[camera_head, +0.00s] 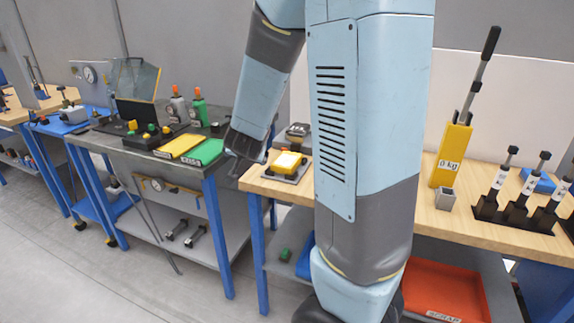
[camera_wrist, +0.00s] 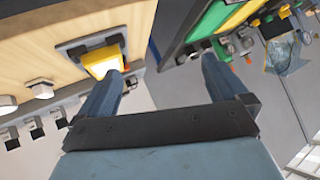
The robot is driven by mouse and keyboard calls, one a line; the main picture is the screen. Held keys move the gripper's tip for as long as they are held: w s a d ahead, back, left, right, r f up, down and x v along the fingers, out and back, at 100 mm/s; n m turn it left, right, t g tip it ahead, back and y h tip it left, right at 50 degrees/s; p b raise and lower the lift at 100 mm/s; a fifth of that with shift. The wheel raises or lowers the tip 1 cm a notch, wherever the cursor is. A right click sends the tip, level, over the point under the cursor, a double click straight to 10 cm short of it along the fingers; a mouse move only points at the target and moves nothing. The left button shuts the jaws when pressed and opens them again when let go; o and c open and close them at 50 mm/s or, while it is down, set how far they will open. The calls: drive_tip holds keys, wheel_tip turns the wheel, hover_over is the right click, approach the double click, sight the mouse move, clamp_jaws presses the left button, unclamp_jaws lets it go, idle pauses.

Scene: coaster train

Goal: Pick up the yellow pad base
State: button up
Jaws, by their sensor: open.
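The yellow pad base (camera_head: 285,169) appears to be the yellow block with a paler top, sitting on a dark grey plate (camera_head: 271,174) at the left end of the wooden bench. In the wrist view the yellow pad base (camera_wrist: 103,63) is at the upper left, close to the tip of the left finger. My gripper (camera_head: 246,150) is left of the block in the head view, near the gap between the two benches. In the wrist view my gripper (camera_wrist: 163,68) is open, with nothing between its fingers.
A dark bench (camera_head: 215,165) at left holds a yellow panel (camera_head: 180,146) and a green panel (camera_head: 204,152). A dark device (camera_head: 297,130) stands behind the block. The wooden bench (camera_head: 480,226) carries a yellow 0 kg stand (camera_head: 451,155) and a dark rack (camera_head: 515,215) at right.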

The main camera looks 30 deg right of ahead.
sight(283, 163)
drive_tip(key=w+d+f+m+h, duration=0.1)
drive_tip(key=d+f+h, duration=0.1)
drive_tip(key=d+f, duration=0.1)
drive_tip(key=w+d+f+g+h, duration=0.1)
drive_tip(key=w+d+f+h, duration=0.1)
drive_tip(key=d, duration=0.4)
drive_tip(key=w+d+f+m+h, duration=0.1)
drive_tip(key=d+f+h, duration=0.2)
drive_tip(key=d, duration=0.2)
drive_tip(key=shift+w+d+f+m+g+h, duration=0.1)
drive_tip(key=shift+w+f+m+g+h, duration=0.1)
drive_tip(key=shift+f+m+g+h, duration=0.15)
drive_tip(key=shift+a+f+x, duration=0.15)
drive_tip(key=shift+f+x, duration=0.05)
drive_tip(key=shift+x, duration=1.15)
drive_tip(key=shift+a+f+x, duration=0.1)
drive_tip(key=shift+f+x, duration=0.05)
drive_tip(key=shift+x, duration=1.2)
drive_tip(key=shift+w, duration=0.1)
drive_tip(key=c, duration=1)
drive_tip(key=shift+r, duration=0.1)
